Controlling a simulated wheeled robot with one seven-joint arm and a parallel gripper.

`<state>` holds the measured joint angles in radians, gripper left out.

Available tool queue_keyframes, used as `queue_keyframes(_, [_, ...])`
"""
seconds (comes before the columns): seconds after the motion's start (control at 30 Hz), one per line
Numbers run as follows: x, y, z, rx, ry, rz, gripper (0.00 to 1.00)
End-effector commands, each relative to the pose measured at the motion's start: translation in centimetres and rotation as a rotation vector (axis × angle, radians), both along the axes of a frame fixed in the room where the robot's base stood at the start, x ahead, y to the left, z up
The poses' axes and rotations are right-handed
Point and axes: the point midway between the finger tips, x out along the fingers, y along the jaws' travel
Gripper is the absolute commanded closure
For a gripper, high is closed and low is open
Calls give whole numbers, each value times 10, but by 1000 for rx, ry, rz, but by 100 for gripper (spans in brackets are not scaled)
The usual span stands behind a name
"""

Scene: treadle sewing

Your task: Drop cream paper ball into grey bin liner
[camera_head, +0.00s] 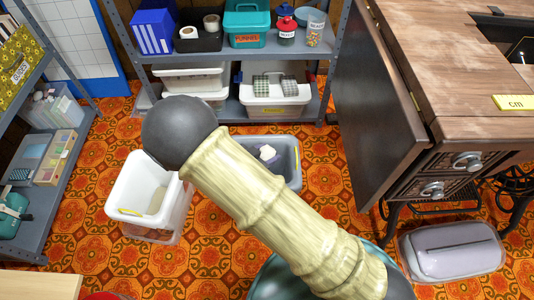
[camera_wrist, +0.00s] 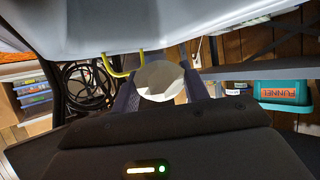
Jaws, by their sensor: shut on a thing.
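In the wrist view, my gripper (camera_wrist: 163,88) is shut on the cream paper ball (camera_wrist: 160,78), a pale faceted lump held between two dark fingers. In the head view my arm's thick link covers the middle of the picture, and my gripper is not clearly seen. The grey bin liner (camera_head: 292,167) stands on the floor, partly hidden behind the arm. A small pale lump (camera_head: 267,152) shows within its outline; I cannot tell whether it is the held ball. The wrist view does not clearly show the ball's place over the liner.
A white bin (camera_head: 126,190) stands left of the grey one. Behind is a shelf with a teal funnel box (camera_head: 246,24), also in the wrist view (camera_wrist: 284,92). A sewing table (camera_head: 460,60) and a grey case (camera_head: 452,251) are at right. A pale surface fills the wrist view's top.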

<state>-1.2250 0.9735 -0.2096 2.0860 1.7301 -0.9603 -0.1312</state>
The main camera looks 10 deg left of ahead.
Motion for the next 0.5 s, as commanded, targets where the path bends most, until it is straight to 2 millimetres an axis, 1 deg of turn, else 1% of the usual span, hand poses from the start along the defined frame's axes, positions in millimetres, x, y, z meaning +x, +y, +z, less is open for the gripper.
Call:
queue_keyframes(0.2, [0, 0, 1, 0, 0, 0, 76])
queue_keyframes(0.23, [0, 0, 1, 0, 0, 0, 52])
queue_keyframes(0.33, [0, 0, 1, 0, 0, 0, 32])
queue_keyframes(0.37, [0, 0, 1, 0, 0, 0, 30])
queue_keyframes(0.5, [0, 0, 1, 0, 0, 0, 30])
